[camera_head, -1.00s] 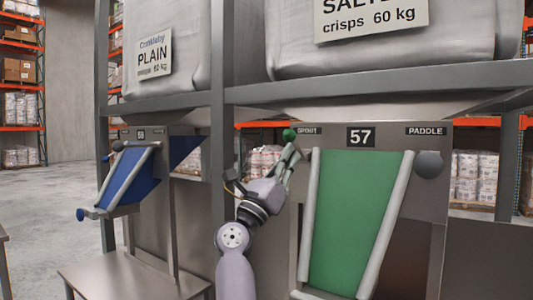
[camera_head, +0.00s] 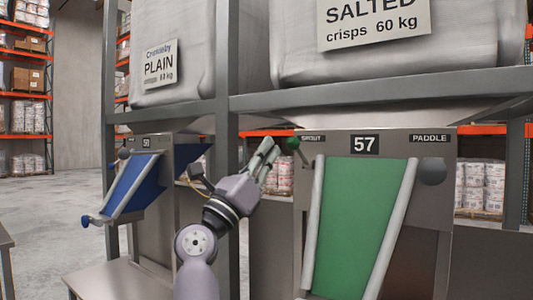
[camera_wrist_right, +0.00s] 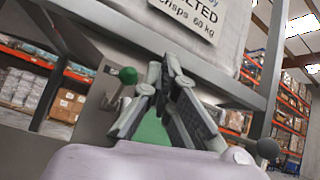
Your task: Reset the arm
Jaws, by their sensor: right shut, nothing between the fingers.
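My right gripper (camera_head: 268,150) is shut and empty, pointing up in front of the weigher frame. It is left of the green spout knob (camera_head: 293,143) of weigher 57 and apart from it. In the right wrist view my gripper's fingers (camera_wrist_right: 167,75) come together in front of the machine, with the green knob (camera_wrist_right: 127,76) to their left. The green chute (camera_head: 358,225) of weigher 57 is right of my arm. My left gripper is not in view.
A grey paddle knob (camera_head: 432,171) is on the right of weigher 57. A blue chute (camera_head: 133,188) on another weigher is at left. A steel table (camera_head: 105,278) stands below it. Large bags (camera_head: 180,50) hang above the grey beam (camera_head: 375,92). Open floor (camera_head: 60,215) is at far left.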

